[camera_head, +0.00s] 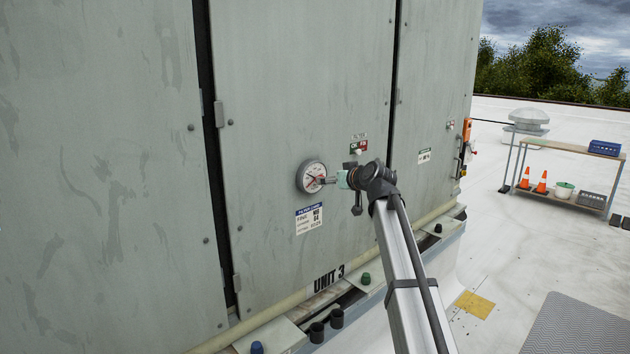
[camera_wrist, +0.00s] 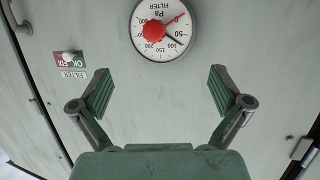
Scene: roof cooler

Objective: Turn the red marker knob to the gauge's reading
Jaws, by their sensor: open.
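The round white gauge (camera_head: 311,177) is on the grey cabinet door. In the wrist view the gauge (camera_wrist: 163,49) appears upside down at the top edge, its scale marked Pa and FILTER. The red marker knob (camera_wrist: 153,31) is at its centre, with a red pointer toward the upper right of the picture. A black needle (camera_wrist: 175,40) points to the lower right, between the 50 and 100 marks. My gripper (camera_wrist: 161,91) is open and empty, its green pads wide apart, with the gauge above their midline. In the head view my gripper (camera_head: 330,181) is beside the gauge's right side.
A filter label (camera_head: 309,218) is below the gauge. A small OK/FIX plate (camera_head: 358,146) with a white knob is up and right of it. A ledge with bolts and stubs (camera_head: 336,318) runs along the cabinet foot. A bench (camera_head: 570,148) with cones stands far right.

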